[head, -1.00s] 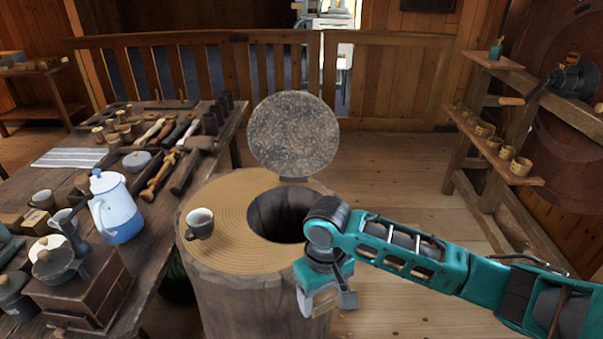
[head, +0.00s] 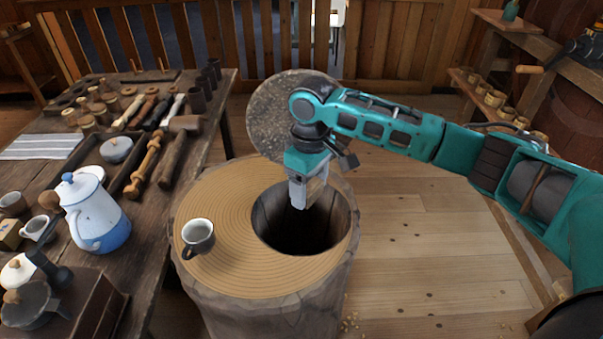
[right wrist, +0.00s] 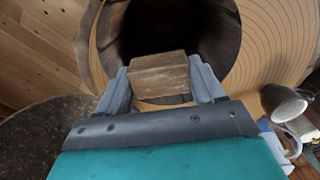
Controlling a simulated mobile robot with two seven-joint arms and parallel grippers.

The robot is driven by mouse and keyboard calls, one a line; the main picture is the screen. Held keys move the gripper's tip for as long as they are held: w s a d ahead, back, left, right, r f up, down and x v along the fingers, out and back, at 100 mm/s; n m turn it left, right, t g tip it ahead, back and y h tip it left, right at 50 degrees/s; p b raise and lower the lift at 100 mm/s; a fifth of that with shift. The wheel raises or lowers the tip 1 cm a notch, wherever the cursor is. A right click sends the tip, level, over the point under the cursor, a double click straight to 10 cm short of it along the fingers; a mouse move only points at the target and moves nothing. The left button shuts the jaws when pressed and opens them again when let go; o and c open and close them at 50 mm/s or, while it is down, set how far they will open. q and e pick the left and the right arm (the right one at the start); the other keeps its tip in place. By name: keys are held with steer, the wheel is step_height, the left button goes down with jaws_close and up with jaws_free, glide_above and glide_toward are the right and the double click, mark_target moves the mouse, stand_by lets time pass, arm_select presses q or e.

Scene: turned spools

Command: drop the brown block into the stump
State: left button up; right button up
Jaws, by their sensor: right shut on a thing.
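The stump (head: 215,210) stands upright in the middle of the head view, with a dark round hollow in its top. A round speckled lid (head: 270,115) stands open at the hollow's far side. My right gripper (head: 300,200) is above the hollow, pointing down. In the right wrist view it is shut on the brown block (right wrist: 160,75), which sits between both fingers with the hollow (right wrist: 170,25) beyond it. In the head view the block is hidden by the gripper. My left gripper is not in view.
A grey cup (head: 198,237) stands on the stump's top, left of the hollow. A table at the left holds a white and blue pot (head: 95,215), wooden tools and cups. Open floor (head: 440,250) lies to the right.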

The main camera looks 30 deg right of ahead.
mark_target(310, 206)
steer(key=shift+s+f, duration=0.1)
steer(key=shift+f, duration=0.25)
step_height(310, 206, down, 4)
steer(key=shift+s+f+b, duration=0.1)
steer(key=shift+s+b, duration=0.05)
steer(key=shift+b, duration=0.35)
steer(key=shift+f+b, duration=0.4)
steer(key=shift+f, duration=0.05)
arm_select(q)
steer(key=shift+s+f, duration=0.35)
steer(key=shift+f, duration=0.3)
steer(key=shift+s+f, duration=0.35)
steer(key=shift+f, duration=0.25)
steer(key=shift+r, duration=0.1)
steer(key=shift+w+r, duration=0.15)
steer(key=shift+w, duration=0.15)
arm_select(e)
steer(key=o, duration=1.1)
step_height(310, 206, up, 13)
steer(key=shift+r+p, duration=0.1)
steer(key=shift+p, duration=0.65)
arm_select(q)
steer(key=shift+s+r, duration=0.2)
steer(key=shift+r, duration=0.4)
